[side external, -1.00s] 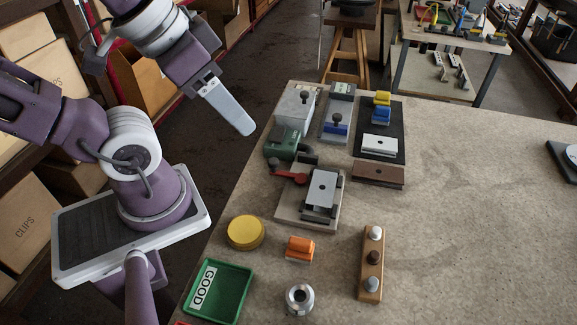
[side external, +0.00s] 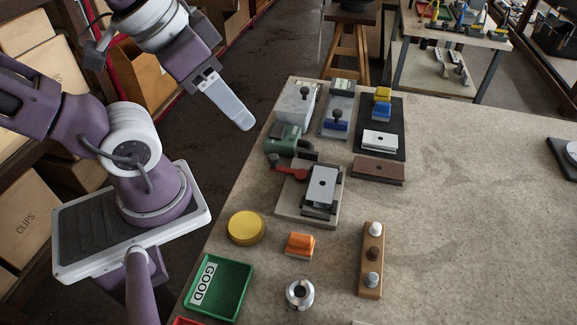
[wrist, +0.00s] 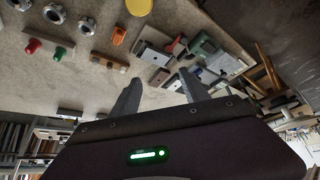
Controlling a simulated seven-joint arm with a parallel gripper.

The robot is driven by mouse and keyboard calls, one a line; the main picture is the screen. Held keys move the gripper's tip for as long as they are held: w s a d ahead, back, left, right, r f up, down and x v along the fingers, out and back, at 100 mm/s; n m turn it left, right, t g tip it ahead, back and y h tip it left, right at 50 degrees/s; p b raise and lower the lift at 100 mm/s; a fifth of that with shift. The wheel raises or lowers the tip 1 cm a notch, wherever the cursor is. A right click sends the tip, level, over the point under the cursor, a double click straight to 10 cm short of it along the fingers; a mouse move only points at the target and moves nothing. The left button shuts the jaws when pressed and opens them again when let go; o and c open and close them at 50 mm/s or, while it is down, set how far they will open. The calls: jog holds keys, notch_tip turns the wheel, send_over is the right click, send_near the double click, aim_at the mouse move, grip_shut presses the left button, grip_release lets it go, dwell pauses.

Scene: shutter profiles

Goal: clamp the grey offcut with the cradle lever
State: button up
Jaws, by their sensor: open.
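The cradle (side external: 288,214) sits on the bench at centre, with a red lever (side external: 290,173) at its left side. A light grey plate with a dark hole, apparently the grey offcut (side external: 321,187), lies in the cradle. The lever points left, away from the plate, and does not appear to lie over it. My gripper (side external: 232,108) is up and left of the cradle, beyond the bench edge, and apart from everything. In the wrist view my gripper (wrist: 158,94) has its two fingers spread with nothing between them. The cradle shows small there, its details hard to tell.
A green machine (side external: 284,140) stands just behind the lever. A brown block (side external: 378,171) and a black mat (side external: 394,112) with a pale plate are behind right. A yellow disc (side external: 246,229), an orange block (side external: 300,245) and a green tray (side external: 236,295) are in front.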

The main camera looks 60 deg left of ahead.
jog(key=w+a+f+m+g, duration=0.1)
jog(key=m, duration=0.1)
jog(key=w+a+f+m+g+y, duration=0.1)
jog(key=w+f+m, duration=0.1)
jog(key=w+a+f+m+g+y, duration=0.1)
jog(key=m, duration=0.1)
jog(key=shift+w+f+m, duration=0.25)
jog(key=shift+w+m, duration=0.05)
jog(key=shift+w, duration=0.05)
jog(key=shift+c, duration=0.4)
jog(key=m+g+y, duration=0.3)
jog(key=m, duration=0.8)
send_near(274, 156)
jog(key=f, duration=0.1)
jog(key=x, duration=0.6)
jog(key=shift+s+a+f, duration=0.1)
jog(key=shift+s+a, duration=0.05)
jog(key=shift+a, duration=0.15)
jog(key=shift+a+f+h, duration=0.2)
jog(key=shift+f+h, duration=0.1)
jog(key=shift+f, duration=0.2)
grip_shut()
